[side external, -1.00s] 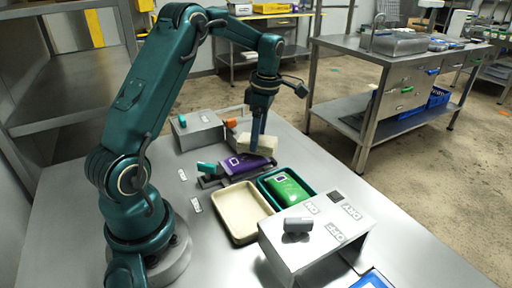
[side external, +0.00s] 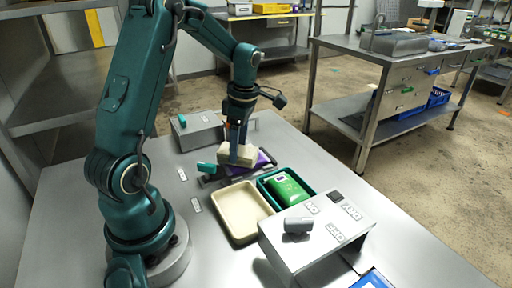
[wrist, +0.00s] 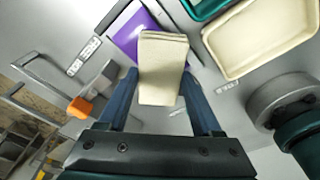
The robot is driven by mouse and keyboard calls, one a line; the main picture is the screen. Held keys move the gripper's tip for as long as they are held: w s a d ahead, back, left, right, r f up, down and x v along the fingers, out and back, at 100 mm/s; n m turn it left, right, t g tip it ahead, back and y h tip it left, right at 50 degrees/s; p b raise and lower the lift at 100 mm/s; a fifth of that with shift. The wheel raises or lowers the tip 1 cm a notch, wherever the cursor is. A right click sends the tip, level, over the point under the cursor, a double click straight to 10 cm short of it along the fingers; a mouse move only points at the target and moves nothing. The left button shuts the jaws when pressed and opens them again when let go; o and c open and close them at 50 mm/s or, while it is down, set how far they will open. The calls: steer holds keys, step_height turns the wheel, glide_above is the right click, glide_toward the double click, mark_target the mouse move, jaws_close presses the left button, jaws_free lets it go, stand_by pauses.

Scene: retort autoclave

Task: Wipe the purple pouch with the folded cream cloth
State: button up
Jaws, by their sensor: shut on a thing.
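The purple pouch (side external: 264,160) lies on a low dark fixture on the steel table. It also shows in the wrist view (wrist: 142,34), partly behind the cloth. The folded cream cloth (side external: 236,154) is a thick pad that covers the left part of the pouch in the side view. It also fills the middle of the wrist view (wrist: 162,62). My gripper (wrist: 160,84) points down and is shut on the cloth, a finger on each side. I cannot tell for sure whether the cloth touches the pouch.
An empty cream tray (side external: 224,217) stands in front of the pouch. A teal tray (side external: 263,188) beside it holds a green pouch (side external: 287,188). A grey box (side external: 197,131) stands behind.

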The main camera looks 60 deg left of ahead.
steer(key=shift+w, duration=2.75)
step_height(320, 180, up, 8)
